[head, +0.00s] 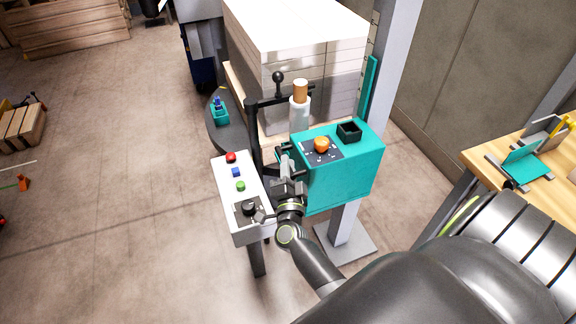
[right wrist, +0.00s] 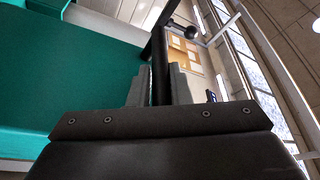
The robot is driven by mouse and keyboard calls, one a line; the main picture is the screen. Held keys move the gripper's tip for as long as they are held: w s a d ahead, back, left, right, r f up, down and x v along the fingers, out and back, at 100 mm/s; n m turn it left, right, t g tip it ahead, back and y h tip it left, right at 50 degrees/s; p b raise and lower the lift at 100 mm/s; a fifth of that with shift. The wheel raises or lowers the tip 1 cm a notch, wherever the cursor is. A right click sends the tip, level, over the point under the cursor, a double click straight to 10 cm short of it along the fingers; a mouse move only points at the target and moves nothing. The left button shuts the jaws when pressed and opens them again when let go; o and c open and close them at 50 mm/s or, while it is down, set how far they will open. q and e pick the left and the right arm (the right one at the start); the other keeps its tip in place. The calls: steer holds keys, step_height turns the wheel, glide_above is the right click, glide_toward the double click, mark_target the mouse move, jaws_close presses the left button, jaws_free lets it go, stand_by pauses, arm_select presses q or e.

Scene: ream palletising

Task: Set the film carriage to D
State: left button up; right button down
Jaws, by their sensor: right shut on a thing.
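The film carriage (head: 345,180) is a teal box on a grey mast (head: 395,90), with an orange knob on a dark dial plate and a black square socket on top. A white film roll (head: 299,115) with a brown core stands upright beside its back left corner. My right gripper (head: 286,160) is at the box's left side, shut on a dark bar (right wrist: 160,65), which stands between the fingers in the right wrist view. The gripper hides part of the bar in the head view. A scale strip with tick marks (head: 372,45) runs up the mast; its letters are too small to read.
A white control panel (head: 240,195) with red, blue and green buttons and a black dial stands just left of my right gripper. A black post (head: 255,140) rises behind it. A tall white ream stack (head: 300,40) is behind. A wooden bench (head: 535,165) is at right.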

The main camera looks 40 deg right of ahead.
steer(key=shift+r+p, duration=1.1)
steer(key=shift+r, duration=0.5)
steer(key=c, duration=1.4)
jaws_free()
steer(key=shift+f, duration=0.1)
steer(key=shift+o, duration=0.2)
